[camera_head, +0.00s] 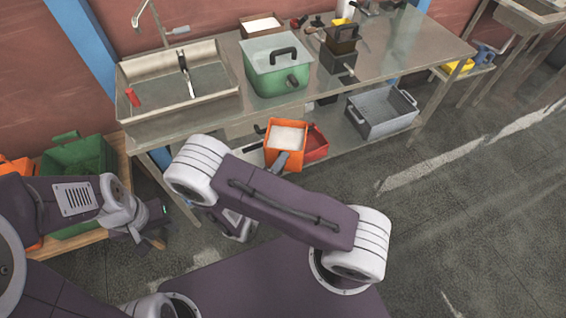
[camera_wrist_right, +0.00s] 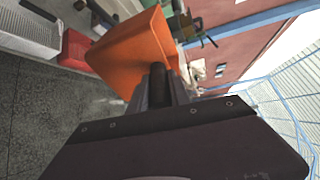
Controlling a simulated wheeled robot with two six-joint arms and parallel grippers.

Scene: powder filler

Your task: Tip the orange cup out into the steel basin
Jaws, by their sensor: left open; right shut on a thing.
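The orange cup (camera_head: 271,155) holds white powder and is roughly upright in front of the bench, its opening up. My right gripper (camera_head: 283,160) is shut on its dark handle. In the right wrist view the cup (camera_wrist_right: 130,55) stands ahead of the fingers (camera_wrist_right: 160,88), its contents hidden. The steel basin (camera_head: 190,103) sits at the left end of the bench top, up and left of the cup, apart from it. A red-handled tool and a dark-handled tool are at it. My left gripper (camera_head: 152,220) is open and empty at lower left, away from both.
A green pot (camera_head: 272,82) stands right of the basin. A red container (camera_head: 318,143) is just beside the cup, and a grey bin (camera_head: 375,126) sits on the lower shelf. A tap (camera_head: 178,30) is behind the basin. A green crate (camera_head: 75,160) stands left. Floor at right is clear.

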